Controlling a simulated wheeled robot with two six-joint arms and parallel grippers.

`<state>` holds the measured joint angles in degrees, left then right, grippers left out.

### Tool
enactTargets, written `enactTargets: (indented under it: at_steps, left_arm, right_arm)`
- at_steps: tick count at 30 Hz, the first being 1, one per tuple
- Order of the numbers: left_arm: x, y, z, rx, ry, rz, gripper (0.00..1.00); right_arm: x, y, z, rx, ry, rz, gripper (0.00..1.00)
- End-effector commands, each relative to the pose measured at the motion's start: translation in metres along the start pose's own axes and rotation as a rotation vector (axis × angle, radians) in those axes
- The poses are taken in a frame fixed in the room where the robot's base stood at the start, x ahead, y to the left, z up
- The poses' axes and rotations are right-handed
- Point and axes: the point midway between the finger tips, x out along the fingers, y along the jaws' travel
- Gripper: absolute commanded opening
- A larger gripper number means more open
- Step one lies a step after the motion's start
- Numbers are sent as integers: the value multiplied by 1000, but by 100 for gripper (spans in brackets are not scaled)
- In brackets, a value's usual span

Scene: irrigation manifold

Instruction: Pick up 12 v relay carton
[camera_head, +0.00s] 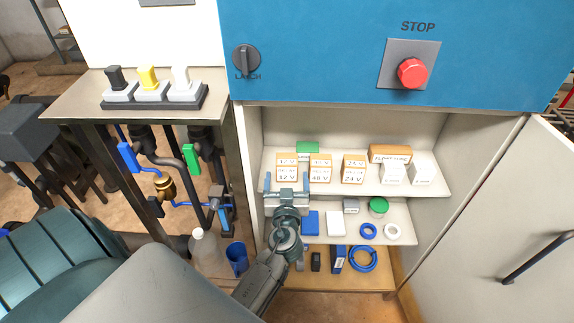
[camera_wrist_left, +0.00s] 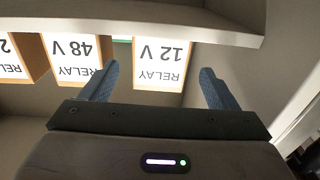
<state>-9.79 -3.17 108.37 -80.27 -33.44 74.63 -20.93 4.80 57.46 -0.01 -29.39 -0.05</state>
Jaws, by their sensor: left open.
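The 12 V relay carton (camera_head: 287,172) is an orange-brown box with a white label. It stands at the left end of the upper shelf in the head view. In the left wrist view the 12 V relay carton (camera_wrist_left: 160,63) shows upside down, ahead of the fingers and between them. My left gripper (camera_head: 287,184) is open, in front of and slightly below the carton's label. Its blue fingers (camera_wrist_left: 158,85) also show in the wrist view, apart, with nothing held. Whether the fingertips flank the carton's sides is hard to tell. My right gripper is not in view.
A 48 V carton (camera_head: 320,170) stands close beside the 12 V carton, then a 24 V carton (camera_head: 353,170). White boxes (camera_head: 391,174) stand farther right. The lower shelf (camera_head: 402,234) holds tape rolls and boxes. The cabinet's left wall (camera_head: 247,150) is close to my gripper.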

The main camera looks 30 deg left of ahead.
Motion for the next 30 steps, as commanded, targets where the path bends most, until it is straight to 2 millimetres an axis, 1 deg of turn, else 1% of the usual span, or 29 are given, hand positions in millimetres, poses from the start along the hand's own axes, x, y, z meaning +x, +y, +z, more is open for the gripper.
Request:
enactTargets:
  at_steps: [1,4,11,17,21,25,30]
  left_arm:
    - [7,0,-2,2,0,1,82]
    - [16,0,-2,2,-1,0,82]
    - [24,0,-1,1,-2,-1,82]
    - [38,0,-5,2,-2,0,82]
    - [53,0,-9,3,-2,0,82]
    - [69,1,-7,3,-2,0,82]
    - [74,0,-5,1,-2,0,82]
  right_arm:
    - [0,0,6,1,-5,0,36]
    - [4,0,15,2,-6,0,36]
    - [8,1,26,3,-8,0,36]
    - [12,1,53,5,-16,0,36]
    - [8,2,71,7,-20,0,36]
    - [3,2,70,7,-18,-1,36]
    - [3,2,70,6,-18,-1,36]
